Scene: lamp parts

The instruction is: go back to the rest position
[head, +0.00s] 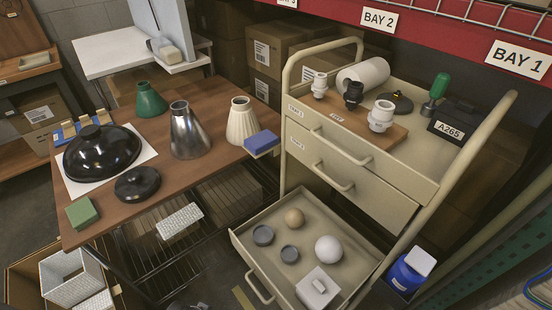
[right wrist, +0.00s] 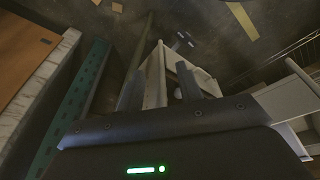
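My right gripper (right wrist: 159,84) shows in the right wrist view, with its two dark fingers spread apart and nothing between them. Beyond the fingers, a pale cart-like frame (right wrist: 188,68) stands over the dark floor. Neither gripper can be made out in the head view, and my left gripper is in no view. On the brown table are a black dome shade (head: 101,150), a green shade (head: 150,100), a metal shade (head: 188,132) and a cream ribbed shade (head: 242,121). A black round base (head: 137,184) lies near the table's front.
A beige cart (head: 345,150) has its lower drawer (head: 340,262) pulled out, holding bulbs, dark discs and a white box. Lamp sockets (head: 381,116) stand on its top board. A cardboard box with white parts (head: 22,283) is at lower left. Blue (head: 262,142) and green (head: 82,213) blocks lie at table edges.

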